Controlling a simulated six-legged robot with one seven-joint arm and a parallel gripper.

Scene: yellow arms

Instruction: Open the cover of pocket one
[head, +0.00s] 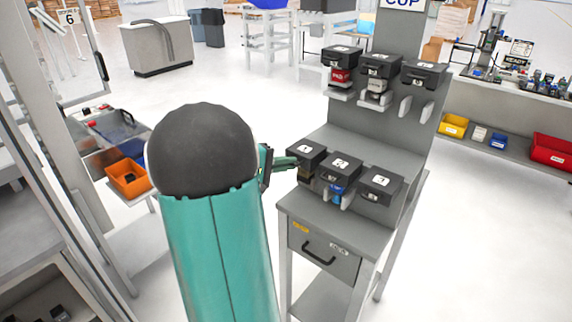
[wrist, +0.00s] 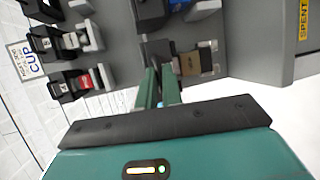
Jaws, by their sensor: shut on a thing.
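A lower row of black-covered pockets sits on the grey stand. The left cover (head: 306,148), the middle cover (head: 341,165) and the right cover (head: 381,183) carry white labels too small to read surely, so I cannot tell which is pocket one. The covers look roughly level. My gripper (head: 294,162) is at the left cover's near left edge and is shut on it. In the wrist view my gripper (wrist: 160,72) has its green fingers at a dark cover edge (wrist: 156,48). A brown item (wrist: 190,64) shows beside the fingers. The exact grip contact is partly hidden.
An upper row of pockets (head: 375,70) hangs on the stand's back panel below a CUP sign (head: 403,3). A drawer (head: 322,252) is below the lower row. An orange bin (head: 128,178) stands left of my arm. Open floor (head: 480,240) lies right.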

